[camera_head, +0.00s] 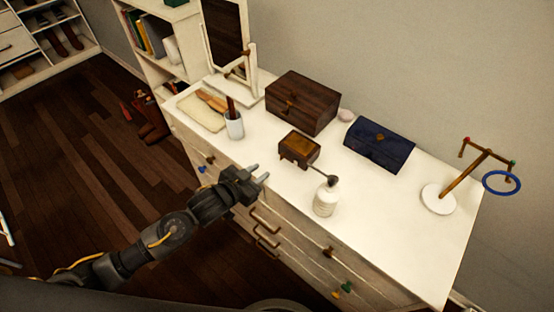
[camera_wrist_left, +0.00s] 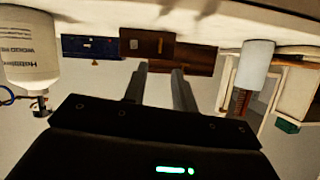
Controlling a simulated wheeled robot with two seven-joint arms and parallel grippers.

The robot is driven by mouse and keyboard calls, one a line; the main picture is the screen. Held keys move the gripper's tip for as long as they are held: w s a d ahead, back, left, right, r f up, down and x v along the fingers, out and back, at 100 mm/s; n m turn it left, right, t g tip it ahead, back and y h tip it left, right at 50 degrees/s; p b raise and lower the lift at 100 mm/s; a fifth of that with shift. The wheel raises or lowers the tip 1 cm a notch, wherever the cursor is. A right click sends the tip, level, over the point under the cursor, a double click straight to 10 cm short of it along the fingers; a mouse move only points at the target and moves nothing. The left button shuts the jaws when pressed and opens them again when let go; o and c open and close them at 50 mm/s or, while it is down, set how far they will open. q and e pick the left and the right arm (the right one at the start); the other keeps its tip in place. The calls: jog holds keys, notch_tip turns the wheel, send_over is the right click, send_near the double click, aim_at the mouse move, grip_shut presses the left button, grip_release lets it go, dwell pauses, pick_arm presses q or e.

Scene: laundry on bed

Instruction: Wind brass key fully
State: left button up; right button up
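A small brown wooden box (camera_head: 299,149) stands on the white dresser top, near its middle. In the upside-down wrist view the small box (camera_wrist_left: 147,43) is straight ahead of my left gripper. A tiny light spot, perhaps the brass key (camera_wrist_left: 160,44), shows on its face; its shape and turn are too small to tell. My left gripper (camera_head: 262,173) is open and empty at the dresser's front edge, short of the box. Its two fingers are parted in the wrist view (camera_wrist_left: 159,72). My right gripper is not in view.
A white pump bottle (camera_head: 325,201) stands right of the small box. A white cup (camera_head: 234,126) stands to its left. Behind are a larger dark wooden box (camera_head: 302,101) and a blue box (camera_head: 379,146). A stand (camera_head: 438,200) with a blue ring is at right.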

aim_at(277, 167)
pick_arm(q)
jog(key=p+x, duration=0.1)
jog(key=x, duration=0.9)
jog(key=shift+w+d+f+p, duration=0.1)
jog(key=shift+w+p, duration=0.15)
jog(key=shift+p, duration=0.15)
jog(key=shift+c, duration=0.5)
